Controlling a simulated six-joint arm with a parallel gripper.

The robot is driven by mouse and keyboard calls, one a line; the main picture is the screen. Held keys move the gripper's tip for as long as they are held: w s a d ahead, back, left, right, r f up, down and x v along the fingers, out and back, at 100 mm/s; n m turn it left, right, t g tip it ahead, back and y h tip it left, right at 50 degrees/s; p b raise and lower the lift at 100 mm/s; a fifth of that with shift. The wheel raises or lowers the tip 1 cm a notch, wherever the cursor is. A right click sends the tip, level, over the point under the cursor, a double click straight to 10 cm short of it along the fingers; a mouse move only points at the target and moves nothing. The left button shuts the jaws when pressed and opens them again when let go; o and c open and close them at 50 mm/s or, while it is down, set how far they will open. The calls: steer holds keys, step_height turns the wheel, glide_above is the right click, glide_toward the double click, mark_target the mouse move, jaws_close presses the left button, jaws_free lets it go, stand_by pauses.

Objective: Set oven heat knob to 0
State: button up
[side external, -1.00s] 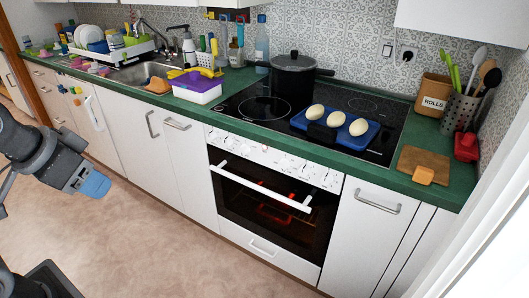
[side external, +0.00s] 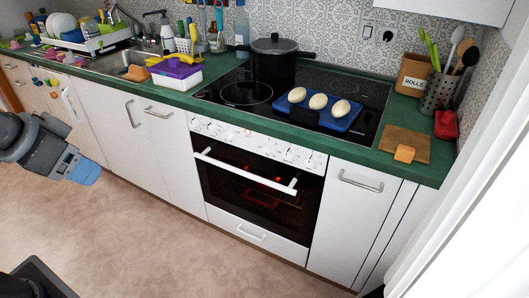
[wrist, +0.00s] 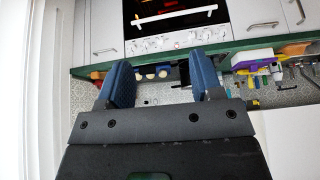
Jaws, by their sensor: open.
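The oven (side external: 250,190) is built in under the counter, with its door shut and a red glow inside. Its white control panel (side external: 255,142) carries a row of small white knobs; their markings are too small to read, so I cannot tell which is the heat knob or its setting. In the wrist view, which looks upside down, the panel (wrist: 172,42) lies beyond my fingertips. My gripper (side external: 87,173) is at the left of the side view, well apart from the oven. In the wrist view my gripper (wrist: 160,62) has its two blue fingers wide apart, with nothing between them.
The white oven door handle (side external: 245,174) sticks out below the panel. On the hob above are a black pot (side external: 275,62) and a blue tray (side external: 340,123) with three pale oval items. A cutting board (side external: 400,143) lies at right. The floor (side external: 150,220) in front is clear.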

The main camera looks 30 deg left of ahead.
mark_target(265, 151)
steer(key=shift+o, duration=0.3)
steer(key=w+d+m+t, duration=0.2)
steer(key=w+m+t, duration=0.1)
steer(key=w, duration=1.6)
steer(key=shift+f+h, duration=0.3)
steer(key=shift+f, duration=0.1)
steer(key=w+d+f+m+t, duration=0.1)
steer(key=w+f+t, duration=0.1)
steer(key=w+f, duration=0.35)
steer(key=w+d+f+m+t, duration=0.1)
steer(key=w+f, duration=0.1)
steer(key=w, duration=0.6)
steer(key=w+d+f+m+t, duration=0.1)
steer(key=w+f+m+t, duration=0.15)
steer(key=f, duration=0.95)
steer(key=w+d+f+m+t, duration=0.1)
steer(key=w+f+m+t, duration=0.2)
steer(key=f, duration=1)
steer(key=shift+n+t, duration=0.25)
steer(key=shift+n, duration=0.2)
steer(key=shift+w+d+r, duration=0.1)
steer(key=shift+w+r, duration=0.05)
steer(key=shift+w, duration=3.35)
steer(key=shift+w+d+r, duration=0.1)
steer(key=shift+w, duration=3.35)
steer(key=c, duration=0.9)
